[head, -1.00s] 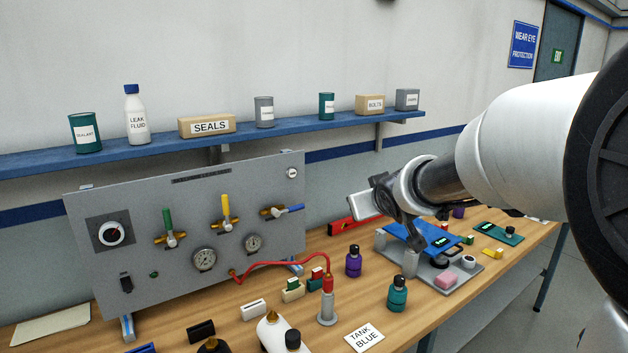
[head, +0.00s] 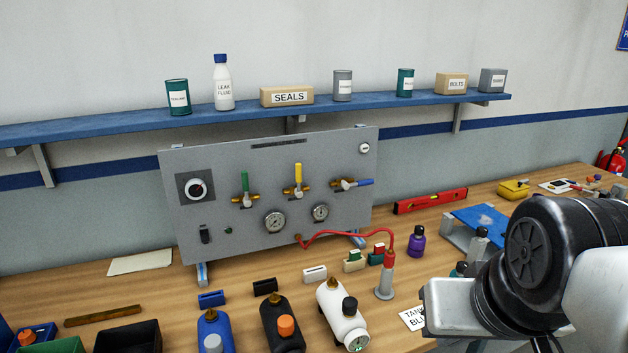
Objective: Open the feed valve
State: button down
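A grey panel (head: 335,145) stands upright on the bench and carries three brass valves in a row. The green-handled valve (head: 246,190) and the yellow-handled valve (head: 299,182) have upright handles. The blue-handled valve (head: 352,184) has its handle lying level, pointing right. I cannot read any label that tells which one is the feed valve. My gripper (head: 432,308) is at the lower right, in front of the panel and well apart from it. Its fingers are not clearly seen, and nothing shows held in it.
Two gauges (head: 275,222), a dial (head: 195,188) and a switch are on the panel. A red hose (head: 350,233) runs from it to a grey-based stand (head: 385,285). A shelf (head: 130,128) hangs above the panel.

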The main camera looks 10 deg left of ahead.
aim_at(246, 187)
jog(key=u, duration=1)
jog(key=i+l+z, duration=0.15)
jog(key=i+l, duration=0.15)
jog(key=i, duration=0.1)
